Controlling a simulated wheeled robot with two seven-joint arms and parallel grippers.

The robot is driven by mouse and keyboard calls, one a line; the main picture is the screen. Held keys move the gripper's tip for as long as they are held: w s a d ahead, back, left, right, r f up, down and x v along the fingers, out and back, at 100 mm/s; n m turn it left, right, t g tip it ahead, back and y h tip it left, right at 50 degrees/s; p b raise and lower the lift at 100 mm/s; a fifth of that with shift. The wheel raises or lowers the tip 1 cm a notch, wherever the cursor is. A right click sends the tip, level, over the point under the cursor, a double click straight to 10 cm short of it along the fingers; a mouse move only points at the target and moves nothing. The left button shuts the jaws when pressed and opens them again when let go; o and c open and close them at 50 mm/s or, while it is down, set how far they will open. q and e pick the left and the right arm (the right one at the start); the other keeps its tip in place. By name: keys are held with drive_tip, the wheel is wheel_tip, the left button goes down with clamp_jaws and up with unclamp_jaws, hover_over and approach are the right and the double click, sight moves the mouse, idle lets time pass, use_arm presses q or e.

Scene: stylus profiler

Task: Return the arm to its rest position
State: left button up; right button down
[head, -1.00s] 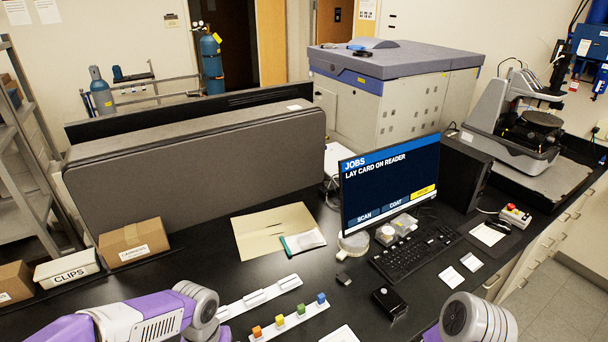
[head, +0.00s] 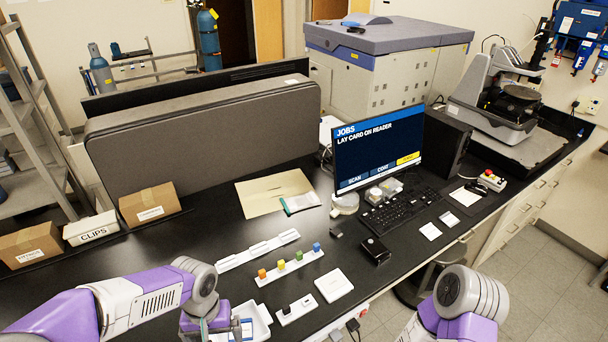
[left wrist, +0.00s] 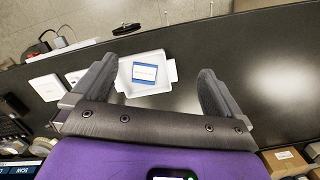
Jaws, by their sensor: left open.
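My left arm (head: 150,300) comes in from the left in the head view, bent down over the front of the bench. Its gripper is partly cut off at the bottom edge there. In the left wrist view the left gripper (left wrist: 152,88) is open, with nothing between its fingers. Beyond the fingers a blue and white card (left wrist: 145,72) lies in a white tray (left wrist: 154,58). The tray (head: 262,316) also shows in the head view, beside the left gripper. My right arm (head: 458,300) shows at the bottom right; its gripper is out of frame.
The monitor (head: 378,142) reads "JOBS, LAY CARD ON READER". A keyboard (head: 402,208), small black box (head: 375,251), rack with coloured blocks (head: 290,267) and white square pad (head: 333,285) are on the bench. Cardboard boxes (head: 150,203) stand at left. The bench between boxes and racks is clear.

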use_arm(q)
drive_tip(key=s+d+f+h+b, duration=0.1)
drive_tip(key=f+b, duration=0.4)
drive_tip(key=f, duration=0.9)
drive_tip(key=s+d+f+t+h+b, duration=0.1)
drive_tip(key=s+d+f+b, duration=0.3)
drive_tip(key=f, duration=1)
drive_tip(key=s+d+f+h+b, duration=0.2)
drive_tip(key=d+f+b, duration=0.3)
drive_tip(key=f, duration=0.9)
drive_tip(key=shift+s+n+t+b, duration=0.3)
drive_tip(key=shift+s+n+b, duration=0.15)
drive_tip(key=shift+b, duration=0.6)
use_arm(e)
wheel_tip(320, 180, down, 16)
drive_tip(key=shift+s, duration=0.35)
use_arm(q)
drive_tip(key=shift+c, duration=0.3)
